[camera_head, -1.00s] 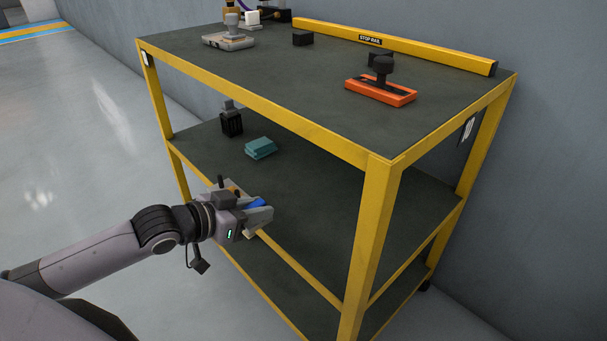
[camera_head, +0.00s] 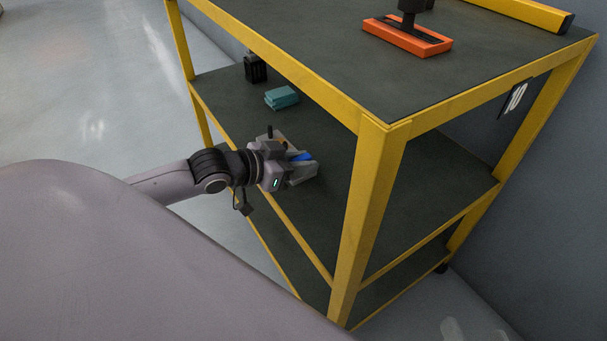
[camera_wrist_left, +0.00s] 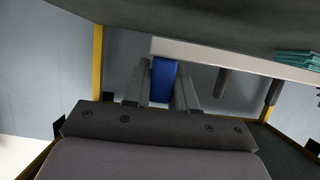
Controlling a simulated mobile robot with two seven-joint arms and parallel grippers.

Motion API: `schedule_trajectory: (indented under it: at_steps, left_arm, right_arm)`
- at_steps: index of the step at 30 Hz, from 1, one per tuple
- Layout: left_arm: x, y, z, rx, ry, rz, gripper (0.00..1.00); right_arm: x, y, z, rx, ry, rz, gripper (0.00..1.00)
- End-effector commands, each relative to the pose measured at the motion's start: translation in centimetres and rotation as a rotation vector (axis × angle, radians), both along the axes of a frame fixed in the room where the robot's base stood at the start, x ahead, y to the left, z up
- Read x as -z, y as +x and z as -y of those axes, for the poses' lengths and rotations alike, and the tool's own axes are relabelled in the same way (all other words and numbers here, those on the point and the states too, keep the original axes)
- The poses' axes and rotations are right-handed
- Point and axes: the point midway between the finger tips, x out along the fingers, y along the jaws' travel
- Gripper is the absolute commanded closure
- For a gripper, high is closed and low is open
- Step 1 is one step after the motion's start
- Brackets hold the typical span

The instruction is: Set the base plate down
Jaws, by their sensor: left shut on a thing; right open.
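My left gripper (camera_head: 303,168) is over the middle shelf (camera_head: 345,135), near its front edge. It is shut on a blue grip part (camera_head: 302,156) that appears to belong to the base plate. In the left wrist view the fingers (camera_wrist_left: 162,88) stand either side of the blue part. The pale edge of the base plate (camera_wrist_left: 235,62) runs off to the right there, with dark pegs beside it. The plate is close to the shelf surface; I cannot tell if it touches. Most of the plate is hidden by the gripper in the head view. My right gripper is not in view.
Teal blocks (camera_head: 282,97) and a black canister-like item (camera_head: 255,68) stand further left on the middle shelf. A yellow corner post (camera_head: 368,210) rises right of the gripper. An orange fixture (camera_head: 407,37) sits on the top shelf. The middle shelf's right part is clear.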

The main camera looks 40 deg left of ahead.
Motion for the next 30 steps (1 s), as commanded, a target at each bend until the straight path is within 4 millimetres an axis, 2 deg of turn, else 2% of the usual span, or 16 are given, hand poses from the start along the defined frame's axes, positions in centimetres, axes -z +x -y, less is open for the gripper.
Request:
schedule_trajectory:
  at_steps: [6,9,21,22,24,30]
  left_arm:
    - [3.1,0.0,0.0,0.0,-0.001,0.002,1.0]
    - [4.6,0.0,0.0,0.0,0.0,0.003,1.0]
    - [5.0,0.0,0.0,0.001,0.001,0.003,1.0]
    - [5.1,0.0,0.0,0.0,0.0,-0.001,0.65]
    - [5.1,0.0,0.0,0.0,0.0,-0.001,0.49]
    - [5.1,0.0,0.0,0.0,0.0,-0.001,0.49]
  right_arm:
    - [0.5,0.3,-1.1,-0.022,0.064,0.001,0.19]
    - [0.7,0.2,-0.7,-0.018,0.047,0.026,0.19]
    - [0.3,0.2,-0.6,-0.017,0.042,0.037,0.19]
    - [0.3,0.2,-0.6,-0.017,0.042,0.037,0.19]
    - [0.3,0.1,-0.6,-0.017,0.042,0.037,0.19]
    - [0.3,0.1,-0.6,-0.017,0.042,0.037,0.19]
